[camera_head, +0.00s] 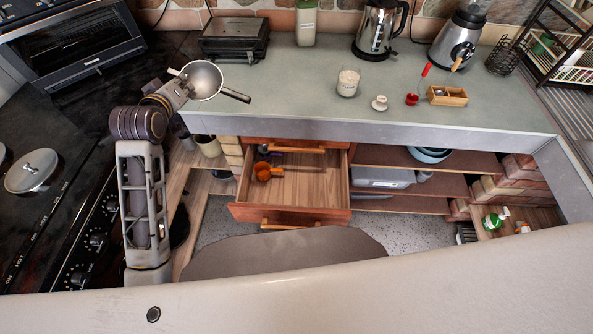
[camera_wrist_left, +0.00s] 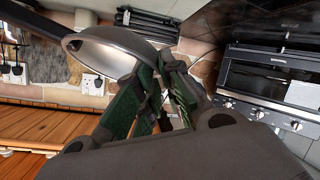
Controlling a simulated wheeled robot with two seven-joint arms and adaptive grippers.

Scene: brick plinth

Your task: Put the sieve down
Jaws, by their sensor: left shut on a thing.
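The sieve (camera_head: 205,80) is a round metal bowl with a dark handle, at the left end of the counter in the head view. My left gripper (camera_head: 177,88) is shut on it at the bowl's left side, and the handle points right. The sieve (camera_wrist_left: 108,55) also shows in the left wrist view, between the green-padded fingers of my left gripper (camera_wrist_left: 160,80). It appears held above the counter (camera_head: 300,85), but the exact gap cannot be told. My right gripper is not in view.
A black grill (camera_head: 235,38) stands behind the sieve. A jar candle (camera_head: 348,82), a small white pot (camera_head: 379,103), a red utensil (camera_head: 412,99) and a wooden box (camera_head: 447,96) stand to the right. An open drawer (camera_head: 310,190) juts out below. The counter's middle is clear.

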